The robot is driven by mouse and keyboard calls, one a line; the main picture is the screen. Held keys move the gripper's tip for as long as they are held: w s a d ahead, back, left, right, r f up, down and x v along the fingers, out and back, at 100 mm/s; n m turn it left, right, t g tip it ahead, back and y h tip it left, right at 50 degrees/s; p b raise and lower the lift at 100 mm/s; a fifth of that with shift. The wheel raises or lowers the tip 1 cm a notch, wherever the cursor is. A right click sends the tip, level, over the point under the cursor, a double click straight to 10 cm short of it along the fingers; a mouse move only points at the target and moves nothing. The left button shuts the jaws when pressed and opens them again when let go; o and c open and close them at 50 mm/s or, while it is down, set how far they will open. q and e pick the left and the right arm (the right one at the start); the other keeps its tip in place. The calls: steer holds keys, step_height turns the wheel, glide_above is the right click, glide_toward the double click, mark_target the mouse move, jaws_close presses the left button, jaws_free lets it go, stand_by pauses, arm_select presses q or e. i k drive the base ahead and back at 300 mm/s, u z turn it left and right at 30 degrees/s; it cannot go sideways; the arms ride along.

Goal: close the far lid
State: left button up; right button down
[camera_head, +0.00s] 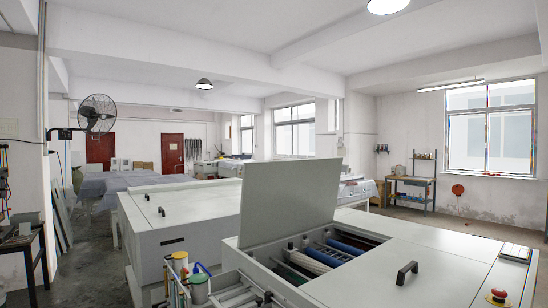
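The plate processor (365,280) is a light grey machine in the lower right. Its far lid (289,200) is a flat grey panel standing open, almost upright, at the back left of the opening. Below it the open bay shows rollers (345,248), some white and some dark blue. Another lid panel with a black handle (406,272) lies flat on the machine top at the front right. Neither of my grippers is in view.
Bottles (180,265) and a cup (199,287) stand at the machine's left end. A red button (498,295) and a keyboard (515,252) are at the right. A second grey machine (185,215) stands behind on the left. A workbench (411,182) stands at the back wall.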

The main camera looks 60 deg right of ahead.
mark_target(279, 198)
steer(key=i, duration=0.85)
steer(key=z, duration=1.75)
